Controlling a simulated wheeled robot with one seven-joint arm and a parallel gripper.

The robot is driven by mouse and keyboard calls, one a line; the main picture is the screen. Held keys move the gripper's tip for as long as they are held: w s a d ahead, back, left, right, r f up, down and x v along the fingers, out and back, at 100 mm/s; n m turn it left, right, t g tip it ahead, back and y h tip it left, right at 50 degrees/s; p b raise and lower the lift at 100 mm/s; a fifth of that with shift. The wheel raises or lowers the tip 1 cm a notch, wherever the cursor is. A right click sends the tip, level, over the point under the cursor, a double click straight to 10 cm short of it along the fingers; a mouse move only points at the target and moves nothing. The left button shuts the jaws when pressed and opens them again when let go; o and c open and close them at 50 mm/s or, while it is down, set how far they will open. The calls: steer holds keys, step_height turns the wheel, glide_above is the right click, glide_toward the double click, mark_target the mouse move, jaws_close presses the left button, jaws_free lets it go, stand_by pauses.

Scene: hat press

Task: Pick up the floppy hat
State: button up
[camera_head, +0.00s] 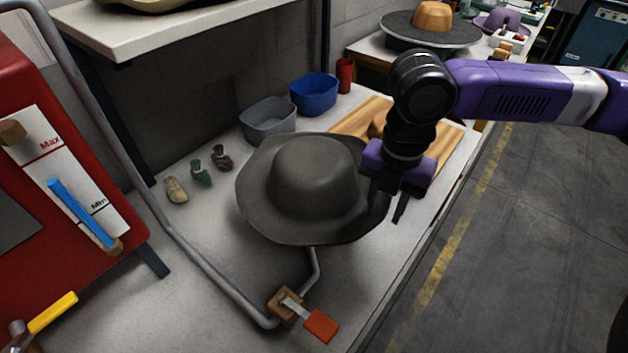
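The floppy hat (312,180) is dark grey, with a rounded crown and a wide, wavy brim. It sits crown up on the light grey workbench (200,290), in the middle of the view. My gripper (383,207) points down at the right edge of the brim. Its two fingers are spread apart; one overlaps the brim in the picture and the other is just outside it. Whether the brim is between the fingers or touched by them I cannot tell.
A metal bar frame (215,280) with a red-tabbed handle (321,325) lies in front of the hat. A grey bin (268,122), a blue bin (314,94) and a wooden board (360,118) are behind. A red machine (40,285) stands left. Open floor lies right.

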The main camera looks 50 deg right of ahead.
jaws_close()
stand_by(1.4)
